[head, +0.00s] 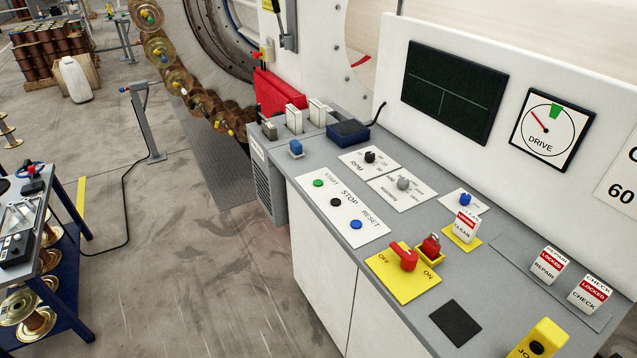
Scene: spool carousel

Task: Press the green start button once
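The green start button (318,183) sits on a white plate (343,211) on the sloped grey console top, beside the label START. On the same plate, the black STOP button (336,202) and the blue RESET button (356,224) follow in a diagonal line towards the lower right. The green button is uncovered and nothing touches it. Neither of my grippers shows in the head view.
A red rotary switch (403,257) stands on a yellow OFF/ON plate right of the buttons. A tool cart (40,230) is at left.

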